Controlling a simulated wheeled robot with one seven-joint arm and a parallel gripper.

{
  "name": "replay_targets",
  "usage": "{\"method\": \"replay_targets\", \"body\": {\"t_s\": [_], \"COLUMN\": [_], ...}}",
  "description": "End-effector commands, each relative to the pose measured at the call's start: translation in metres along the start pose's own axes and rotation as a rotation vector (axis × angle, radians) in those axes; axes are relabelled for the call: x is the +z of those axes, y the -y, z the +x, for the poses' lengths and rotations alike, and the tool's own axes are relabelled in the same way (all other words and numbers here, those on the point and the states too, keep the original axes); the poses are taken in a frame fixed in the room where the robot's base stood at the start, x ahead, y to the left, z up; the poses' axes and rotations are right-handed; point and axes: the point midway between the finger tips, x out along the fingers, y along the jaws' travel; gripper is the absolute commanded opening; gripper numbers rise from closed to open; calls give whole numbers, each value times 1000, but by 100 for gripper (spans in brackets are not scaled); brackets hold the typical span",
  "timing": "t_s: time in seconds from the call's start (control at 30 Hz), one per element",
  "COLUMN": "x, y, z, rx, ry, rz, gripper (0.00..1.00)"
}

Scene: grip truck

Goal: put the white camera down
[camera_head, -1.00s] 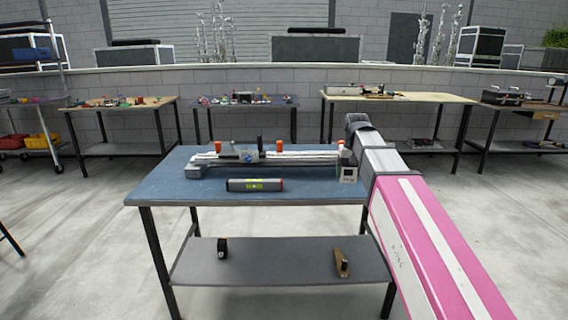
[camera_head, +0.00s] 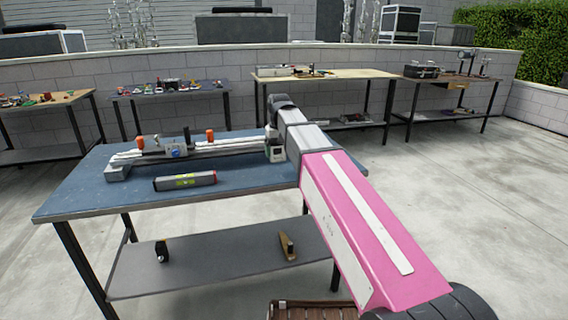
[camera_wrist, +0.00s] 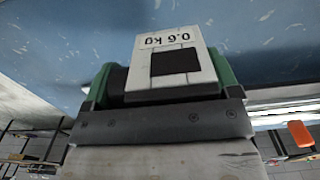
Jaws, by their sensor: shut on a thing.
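The white camera (camera_head: 277,154) is a small white block with a dark square face, at the right end of the blue worktable (camera_head: 105,180). My gripper (camera_head: 273,138) is shut on it. In the wrist view the camera (camera_wrist: 142,70) shows a "0.6 kg" marking and sits between the green-sided fingers of my gripper (camera_wrist: 160,82). The blue tabletop (camera_wrist: 60,50) fills the upper part of that view. I cannot tell whether the camera touches the tabletop.
A long grey slider rail (camera_head: 232,145) with orange knobs lies left of the camera. The lower shelf (camera_head: 215,262) holds two small items. A brown crate (camera_head: 310,311) is at the bottom. The front right tabletop is partly clear.

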Motion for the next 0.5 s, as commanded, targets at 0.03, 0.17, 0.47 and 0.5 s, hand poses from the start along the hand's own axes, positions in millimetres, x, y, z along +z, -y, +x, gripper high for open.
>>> {"method": "replay_targets", "body": {"t_s": [0.03, 0.17, 0.47, 0.5], "x": [0, -2, -2, -2], "y": [-9, -24, -31, -30], "z": [5, 14, 26, 31], "rx": [0, 0, 0, 0], "ry": [1, 0, 1, 1], "rz": [2, 1, 0, 0], "gripper": [56, 56, 56, 56]}}
